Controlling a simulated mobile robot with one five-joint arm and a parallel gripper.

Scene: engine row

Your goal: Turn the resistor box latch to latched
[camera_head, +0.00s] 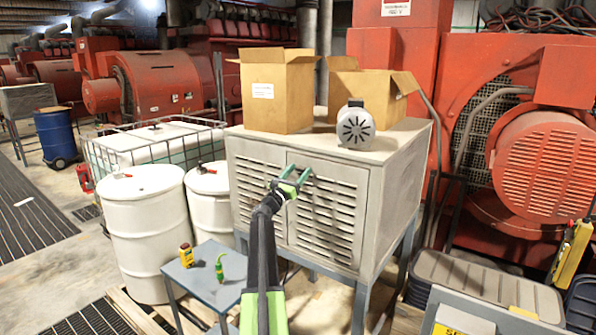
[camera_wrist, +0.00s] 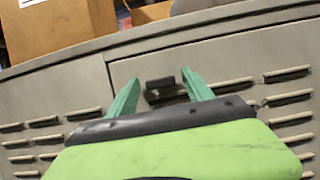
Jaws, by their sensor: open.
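The resistor box (camera_head: 330,217) is a grey louvred cabinet on blue-grey legs in the middle of the head view. Its slatted door panel also fills much of the wrist view (camera_wrist: 230,68). A small dark latch (camera_wrist: 160,84) sits near the top of the door, with a louvre slot just below it. My gripper (camera_head: 298,170) is open in front of the upper door. In the wrist view, its two green fingers (camera_wrist: 160,77) stand on either side of the latch, apart from it as seen. In the head view the gripper hides the latch.
Two open cardboard boxes (camera_head: 275,92) and a round grey device (camera_head: 356,126) stand on the cabinet. White drums (camera_head: 145,235) are at left. A small blue table (camera_head: 205,270) with two small items stands in front. Red machinery (camera_head: 545,165) is at right.

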